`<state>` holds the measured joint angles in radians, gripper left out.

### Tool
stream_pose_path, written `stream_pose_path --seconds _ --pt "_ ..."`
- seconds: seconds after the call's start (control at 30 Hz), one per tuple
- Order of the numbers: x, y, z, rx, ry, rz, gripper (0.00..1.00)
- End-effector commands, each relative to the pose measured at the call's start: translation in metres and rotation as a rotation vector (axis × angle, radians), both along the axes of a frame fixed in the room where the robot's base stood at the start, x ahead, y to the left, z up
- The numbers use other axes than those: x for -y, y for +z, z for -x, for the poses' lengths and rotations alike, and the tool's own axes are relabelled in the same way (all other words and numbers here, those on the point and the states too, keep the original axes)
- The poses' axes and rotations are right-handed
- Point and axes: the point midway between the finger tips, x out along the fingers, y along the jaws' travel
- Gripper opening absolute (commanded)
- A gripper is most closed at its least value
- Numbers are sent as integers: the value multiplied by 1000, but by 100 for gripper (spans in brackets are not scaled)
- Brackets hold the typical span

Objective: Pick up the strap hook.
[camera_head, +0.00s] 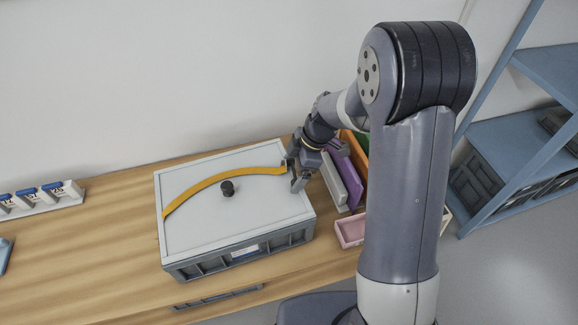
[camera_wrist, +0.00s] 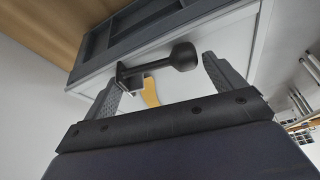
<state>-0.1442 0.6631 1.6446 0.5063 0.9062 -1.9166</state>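The strap hook (camera_wrist: 131,78) is a small black bracket at the end of a yellow strap (camera_wrist: 150,92). In the wrist view it lies between my fingertips, close to the left finger. A black bar with a round knob (camera_wrist: 183,56) extends right from beside it; I cannot tell whether they are joined. In the head view the strap (camera_head: 225,177) arcs over the box lid to its far right corner. My gripper (camera_head: 297,172) is at that corner, and its fingers partly hide the hook there. In the wrist view my gripper (camera_wrist: 163,87) is open, with a wide gap between the fingers.
The strap lies on a grey box (camera_head: 262,212) on a wooden table (camera_head: 110,255). Right of the box are purple and orange bins and a pink tray (camera_head: 350,230). White holders (camera_head: 40,198) stand at left; the table between is clear.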

Motion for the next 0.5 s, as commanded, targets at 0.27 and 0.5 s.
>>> stream_pose_path --seconds 0.27,0.5 --pt "0 0 0 0 0 0 66" --pt "0 1 0 0 0 0 54"
